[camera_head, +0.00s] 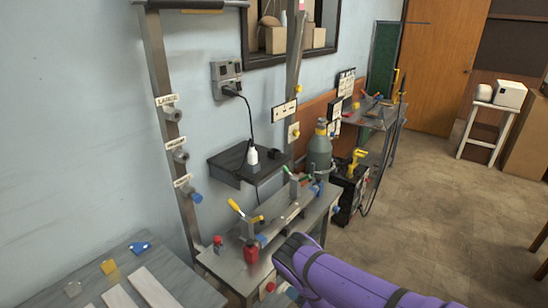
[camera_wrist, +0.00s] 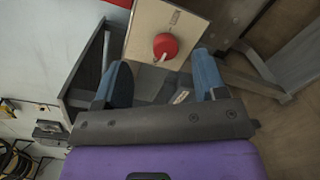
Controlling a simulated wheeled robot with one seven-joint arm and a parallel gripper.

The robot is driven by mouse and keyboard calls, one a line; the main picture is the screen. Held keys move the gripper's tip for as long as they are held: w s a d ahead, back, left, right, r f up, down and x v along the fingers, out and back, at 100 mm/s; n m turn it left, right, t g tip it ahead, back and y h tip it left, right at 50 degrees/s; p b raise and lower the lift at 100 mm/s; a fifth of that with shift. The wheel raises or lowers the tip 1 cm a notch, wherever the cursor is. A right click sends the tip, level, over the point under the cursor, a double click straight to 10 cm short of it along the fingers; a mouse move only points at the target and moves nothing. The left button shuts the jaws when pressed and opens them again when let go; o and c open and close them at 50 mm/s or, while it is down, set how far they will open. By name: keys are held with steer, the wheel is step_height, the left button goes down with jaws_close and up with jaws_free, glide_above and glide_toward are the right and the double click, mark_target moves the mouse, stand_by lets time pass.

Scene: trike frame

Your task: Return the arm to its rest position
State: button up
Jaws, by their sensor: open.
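My purple arm (camera_head: 345,279) reaches in from the bottom of the head view, its end beside the front of a metal workbench (camera_head: 228,264). In the wrist view my gripper (camera_wrist: 160,84) is open, its two blue-grey fingers spread apart with nothing held between them. A red round knob (camera_wrist: 165,46) on a beige panel (camera_wrist: 140,28) shows beyond the fingertips. It looks apart from the fingers. My fingertips are hidden in the head view.
The workbench carries clamps with yellow handles (camera_head: 236,207) and a red bottle (camera_head: 251,251). A grey gas cylinder (camera_head: 319,155) stands behind it. A second table (camera_head: 60,270) is at lower left. Open floor (camera_head: 440,220) lies to the right.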

steer(key=w+d+r+m+t+h, duration=0.1)
steer(key=w+r+m+h, duration=0.35)
steer(key=w+r, duration=0.65)
steer(key=w+r+m+t+h, duration=0.1)
steer(key=w+r+m+h, duration=0.2)
steer(key=w+r+m, duration=0.75)
steer(key=s+d+r+m+g+h, duration=0.1)
steer(key=d+r+m, duration=0.15)
steer(key=r, duration=0.75)
steer(key=s+d+r+m+h, duration=0.15)
steer(key=d+r, duration=0.25)
steer(key=r, duration=0.6)
steer(key=s+d+r+m+g+h, duration=0.1)
steer(key=s+d+r+h, duration=0.15)
steer(key=r, duration=0.75)
steer(key=s+d+r+m+g, duration=0.1)
steer(key=s+d+r+m, duration=0.3)
steer(key=s+r, duration=0.55)
steer(key=s+d+r+m+g, duration=0.2)
steer(key=s+d+r+m, duration=0.25)
steer(key=s+r, duration=0.5)
steer(key=s+d+r+m+g, duration=0.1)
steer(key=s+m, duration=0.1)
steer(key=s, duration=1.2)
steer(key=s+d+r+m+g, duration=0.2)
steer(key=s+m, duration=0.1)
steer(key=s, duration=1.1)
steer(key=shift+s+m+h, duration=0.35)
steer(key=shift+s, duration=0.05)
